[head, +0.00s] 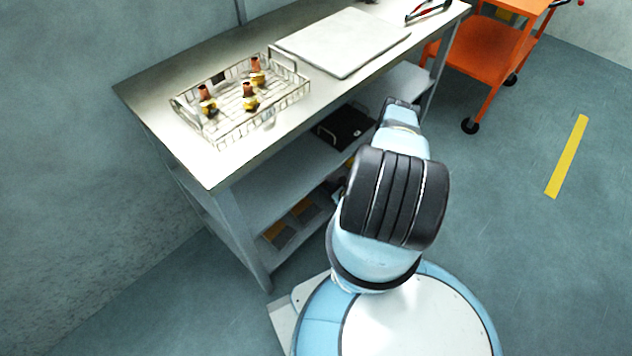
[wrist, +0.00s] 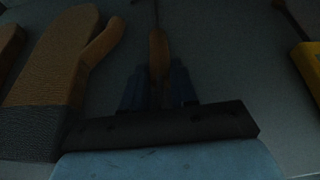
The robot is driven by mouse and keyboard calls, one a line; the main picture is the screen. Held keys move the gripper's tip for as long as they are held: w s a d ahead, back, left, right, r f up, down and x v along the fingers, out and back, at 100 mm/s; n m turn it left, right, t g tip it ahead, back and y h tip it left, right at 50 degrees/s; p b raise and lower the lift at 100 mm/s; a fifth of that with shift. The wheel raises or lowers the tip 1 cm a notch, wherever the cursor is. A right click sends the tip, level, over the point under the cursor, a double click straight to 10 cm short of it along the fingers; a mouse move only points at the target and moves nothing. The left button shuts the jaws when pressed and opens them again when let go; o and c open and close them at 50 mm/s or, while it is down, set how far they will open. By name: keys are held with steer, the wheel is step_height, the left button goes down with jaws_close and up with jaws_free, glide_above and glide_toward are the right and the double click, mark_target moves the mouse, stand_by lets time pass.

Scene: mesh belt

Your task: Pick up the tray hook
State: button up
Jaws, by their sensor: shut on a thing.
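The tray hook (wrist: 158,48) shows in the dim wrist view as a brown handle with a thin dark shaft running up out of the picture. My gripper (wrist: 160,88) is shut on the handle, with a finger on each side of it. The hook's far end is out of view. I cannot tell whether the hook touches the grey surface under it. In the head view my arm hides the gripper and the hook.
A brown mitt (wrist: 62,60) with a dark cuff lies close left of the hook. A yellow object (wrist: 311,62) is at right. In the head view a wire basket (head: 232,137) with several brass parts and a pale board (head: 342,42) sit on the bench (head: 150,88), above its shelves.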

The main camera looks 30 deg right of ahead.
jaws_close()
steer(key=shift+r, duration=0.1)
